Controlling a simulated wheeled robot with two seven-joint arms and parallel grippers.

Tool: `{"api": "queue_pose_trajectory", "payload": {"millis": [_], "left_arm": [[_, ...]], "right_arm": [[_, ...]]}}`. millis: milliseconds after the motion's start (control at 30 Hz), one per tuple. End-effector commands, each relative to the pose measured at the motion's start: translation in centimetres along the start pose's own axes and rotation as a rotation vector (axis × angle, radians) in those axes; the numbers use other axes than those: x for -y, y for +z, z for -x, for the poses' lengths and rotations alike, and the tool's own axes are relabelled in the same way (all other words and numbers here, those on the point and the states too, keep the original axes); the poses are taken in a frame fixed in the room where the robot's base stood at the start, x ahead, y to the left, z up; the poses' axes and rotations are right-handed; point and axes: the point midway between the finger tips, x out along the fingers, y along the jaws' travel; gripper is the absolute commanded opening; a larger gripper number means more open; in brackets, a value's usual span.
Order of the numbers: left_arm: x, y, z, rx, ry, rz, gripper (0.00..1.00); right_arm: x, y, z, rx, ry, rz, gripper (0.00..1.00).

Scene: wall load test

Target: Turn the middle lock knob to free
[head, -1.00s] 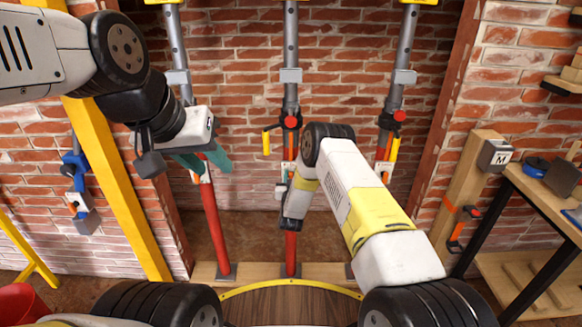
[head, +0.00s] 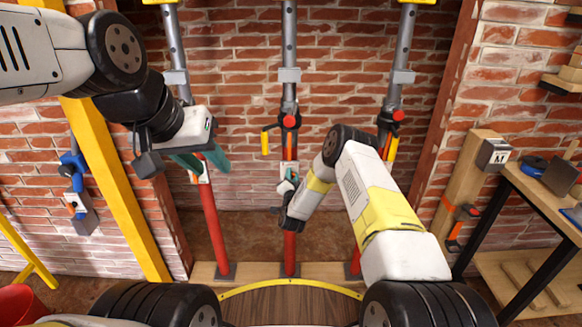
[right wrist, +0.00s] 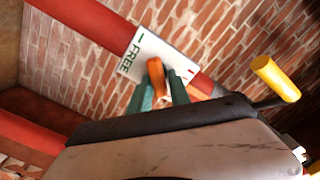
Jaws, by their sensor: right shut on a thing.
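The middle prop has a red lower tube (head: 290,250) and a grey upper tube. Its white lock plate (head: 290,167) is partly hidden by my right gripper in the head view. In the right wrist view the plate (right wrist: 140,50) reads FREE in green, with a red mark at its other end. The orange lock knob (right wrist: 157,75) stands between the green fingertips of my right gripper (right wrist: 160,93), which is shut on it. The knob's exact pointing is unclear. My left gripper (head: 201,162) is open, its green fingers apart in front of the left prop's plate.
The left prop (head: 213,230) and right prop (head: 353,268) stand either side on a wooden sill (head: 250,271). A yellow handle (head: 265,143) sticks out left of the middle prop. A workbench (head: 545,200) stands at the right. Brick wall lies behind.

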Motion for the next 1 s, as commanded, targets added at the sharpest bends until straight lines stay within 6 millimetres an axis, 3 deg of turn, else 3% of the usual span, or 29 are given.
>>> {"api": "queue_pose_trajectory", "payload": {"millis": [600,1000], "left_arm": [[0.00,0.00,0.00,0.000,0.000,0.000,0.36],[0.00,0.00,0.00,0.000,0.000,0.000,0.36]], "right_arm": [[-0.88,0.23,0.06,0.000,0.003,-0.567,0.00],[-1.05,0.47,0.09,0.001,0.003,-0.782,0.00]]}}
